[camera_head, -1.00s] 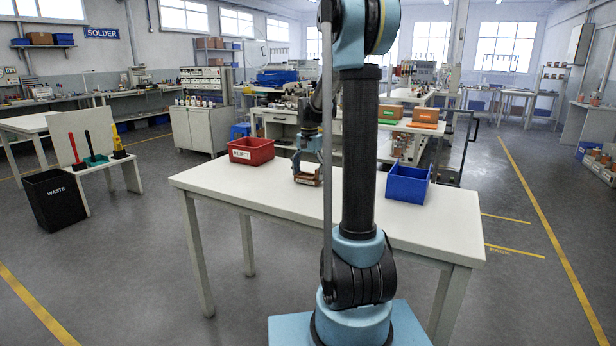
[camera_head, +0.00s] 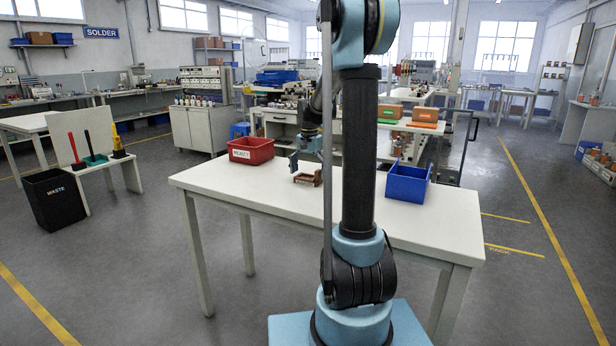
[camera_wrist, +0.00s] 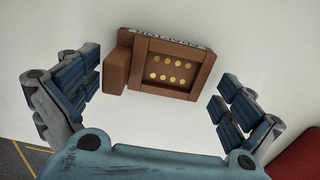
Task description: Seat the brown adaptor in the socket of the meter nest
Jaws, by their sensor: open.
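A brown nest (camera_head: 306,179) stands on the white table; in the wrist view (camera_wrist: 206,50) it is a squarish brown frame with a label strip on its far edge. Inside the frame is a brown face (camera_wrist: 170,74) with several gold round contacts. A brown block (camera_wrist: 118,68) rises at the frame's left side. I cannot tell whether the gold-dotted face belongs to the brown adaptor or is the socket floor. My gripper (camera_wrist: 157,100) is open and empty, its fingers spread wide left and right, apart from the brown parts. In the head view my gripper (camera_head: 303,160) hovers just above the nest.
A red REJECT bin (camera_head: 251,150) stands left of the nest, and its edge shows in the wrist view (camera_wrist: 298,155). A blue bin (camera_head: 407,184) stands to the right. The white table (camera_head: 232,186) is clear around the nest.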

